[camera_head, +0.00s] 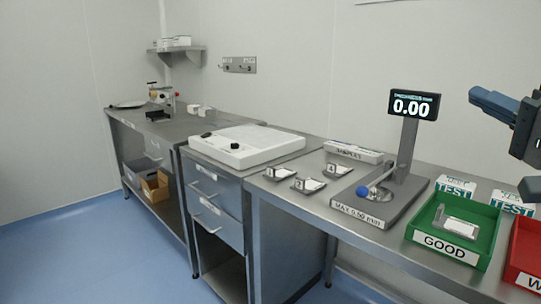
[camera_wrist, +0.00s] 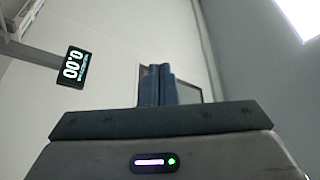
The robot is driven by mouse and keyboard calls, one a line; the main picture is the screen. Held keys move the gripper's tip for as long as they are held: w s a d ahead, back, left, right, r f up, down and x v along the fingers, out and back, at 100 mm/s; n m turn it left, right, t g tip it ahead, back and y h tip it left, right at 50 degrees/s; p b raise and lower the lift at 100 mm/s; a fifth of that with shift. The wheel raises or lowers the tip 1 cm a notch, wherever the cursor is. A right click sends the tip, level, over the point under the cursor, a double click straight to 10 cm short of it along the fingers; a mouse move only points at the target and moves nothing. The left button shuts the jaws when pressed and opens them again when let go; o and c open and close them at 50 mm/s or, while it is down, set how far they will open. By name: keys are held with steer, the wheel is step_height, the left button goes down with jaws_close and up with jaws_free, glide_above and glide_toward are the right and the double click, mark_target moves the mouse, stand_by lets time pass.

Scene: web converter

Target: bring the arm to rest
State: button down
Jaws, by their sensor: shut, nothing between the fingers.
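My gripper (camera_head: 494,104) is at the right edge of the head view, raised well above the bench and clear of everything on it. Its blue fingers point left. In the wrist view the two fingers (camera_wrist: 157,86) stand together, shut, with nothing between them. Part of my arm is cut off by the right edge of the head view.
Below the gripper are a green GOOD tray (camera_head: 482,247) holding a sample, a red tray (camera_head: 520,262) and TEST boxes (camera_head: 455,187). A gauge with a 0.00 display (camera_head: 412,106) stands left. Several numbered sample holders (camera_head: 309,185) lie on the bench. Air around the gripper is free.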

steer(key=w+a+f+n+g+p, duration=0.1)
steer(key=w+a+f+g+p, duration=0.2)
steer(key=a+f+g+p, duration=0.9)
steer(key=s+a+f+n+g+h+p, duration=0.4)
steer(key=s+a+f+n+h+p, duration=0.1)
steer(key=s+a+f+h+p, duration=0.1)
steer(key=shift+s+f+g+h+p, duration=0.5)
steer(key=shift+s+f+h, duration=0.5)
steer(key=shift+s+f, duration=0.8)
